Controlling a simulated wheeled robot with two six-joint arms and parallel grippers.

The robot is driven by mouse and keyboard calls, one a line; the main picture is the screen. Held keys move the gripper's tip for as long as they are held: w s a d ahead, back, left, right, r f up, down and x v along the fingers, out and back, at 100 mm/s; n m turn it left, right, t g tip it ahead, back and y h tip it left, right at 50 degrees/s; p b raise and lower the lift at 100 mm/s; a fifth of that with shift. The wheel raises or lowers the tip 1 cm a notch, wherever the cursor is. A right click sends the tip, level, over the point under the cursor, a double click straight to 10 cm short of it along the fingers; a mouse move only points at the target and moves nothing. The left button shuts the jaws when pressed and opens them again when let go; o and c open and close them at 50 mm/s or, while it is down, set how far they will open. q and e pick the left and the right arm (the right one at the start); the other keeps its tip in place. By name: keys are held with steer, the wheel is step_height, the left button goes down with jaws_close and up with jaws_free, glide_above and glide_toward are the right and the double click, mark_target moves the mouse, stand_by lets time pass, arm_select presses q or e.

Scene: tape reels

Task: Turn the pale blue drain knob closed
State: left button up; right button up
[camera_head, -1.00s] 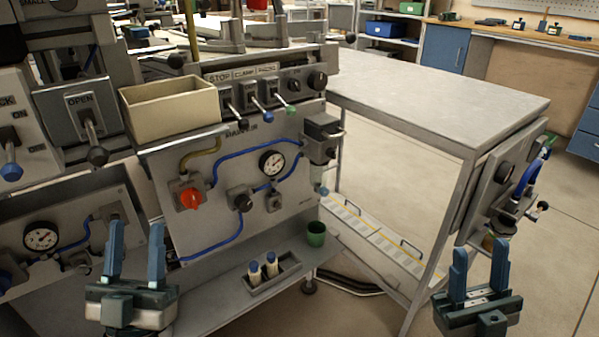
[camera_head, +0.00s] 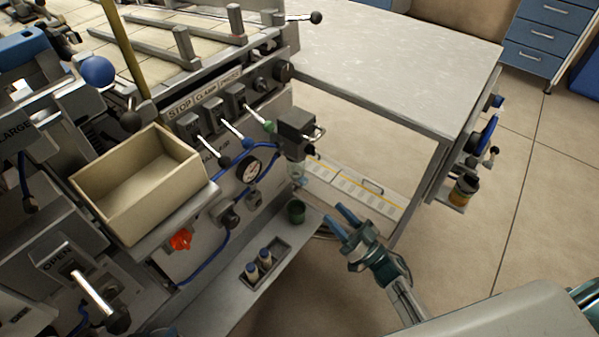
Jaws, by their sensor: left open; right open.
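The pale blue drain knob (camera_head: 300,182) is small, under the clear bowl of the dark filter unit (camera_head: 295,130) at the right end of the machine's front panel. Its turn position is too small to tell. A green cup (camera_head: 296,212) stands on the lower shelf below it. My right gripper's fingers are not in view.
A pressure gauge (camera_head: 250,171), a red knob (camera_head: 181,240) and blue hoses are on the panel left of the filter. A grey table (camera_head: 400,60) stands behind. Floor right of the gripper is clear.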

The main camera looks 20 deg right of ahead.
mark_target(306, 182)
steer(key=x, duration=1)
steer(key=shift+r, duration=0.25)
steer(key=shift+c, duration=0.2)
jaws_close()
